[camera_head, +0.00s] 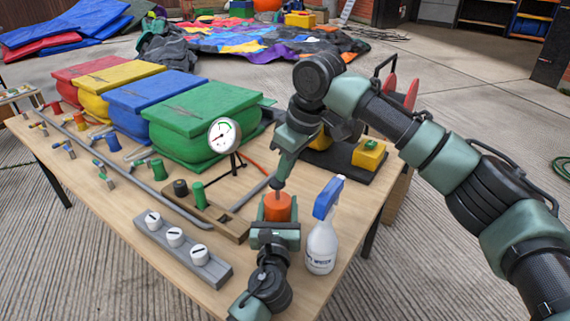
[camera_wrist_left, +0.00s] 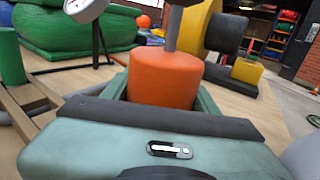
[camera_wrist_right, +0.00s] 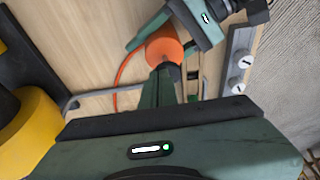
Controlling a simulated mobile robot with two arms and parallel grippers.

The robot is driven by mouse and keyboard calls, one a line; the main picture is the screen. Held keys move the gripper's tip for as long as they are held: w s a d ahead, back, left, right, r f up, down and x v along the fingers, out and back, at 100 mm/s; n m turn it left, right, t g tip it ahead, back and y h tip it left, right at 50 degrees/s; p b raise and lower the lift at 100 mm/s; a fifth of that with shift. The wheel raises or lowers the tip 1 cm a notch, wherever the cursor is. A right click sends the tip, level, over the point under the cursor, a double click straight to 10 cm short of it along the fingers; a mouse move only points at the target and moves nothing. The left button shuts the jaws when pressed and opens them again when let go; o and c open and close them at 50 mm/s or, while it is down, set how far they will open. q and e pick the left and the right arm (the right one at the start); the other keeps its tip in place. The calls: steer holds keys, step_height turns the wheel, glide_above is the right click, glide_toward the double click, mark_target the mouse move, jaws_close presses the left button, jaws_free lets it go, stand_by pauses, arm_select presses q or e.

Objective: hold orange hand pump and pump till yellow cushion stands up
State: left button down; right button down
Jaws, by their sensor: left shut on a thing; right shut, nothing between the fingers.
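The orange hand pump (camera_head: 277,207) stands upright near the table's front right; it also shows in the left wrist view (camera_wrist_left: 165,78) and the right wrist view (camera_wrist_right: 164,46). My left gripper (camera_head: 277,213) is shut around its sides from the front. My right gripper (camera_head: 278,181) is shut and empty, pointing down at the top of the pump's grey rod (camera_wrist_left: 175,27). Whether it touches the rod is unclear. A rounded yellow piece, perhaps the yellow cushion, is partly hidden behind my right gripper; it shows upright in the left wrist view (camera_wrist_left: 198,30).
A spray bottle (camera_head: 321,230) stands close right of the pump. A pressure gauge (camera_head: 224,135), green post (camera_head: 199,195) and grey block with white knobs (camera_head: 182,250) are to the left. Stacked coloured cushions (camera_head: 203,115) fill the back left. A small yellow box (camera_head: 368,155) is behind.

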steer(key=shift+f, duration=1.55)
step_height(320, 180, up, 5)
steer(key=shift+f, duration=0.15)
steer(key=v, duration=0.9)
steer(key=shift+d+r, duration=0.2)
steer(key=shift+r, duration=0.1)
steer(key=r, duration=0.1)
steer(key=s+r, duration=0.2)
steer(key=r, duration=0.1)
steer(key=shift+s+a, duration=0.1)
steer(key=shift+a, duration=0.2)
steer(key=shift+f, duration=0.1)
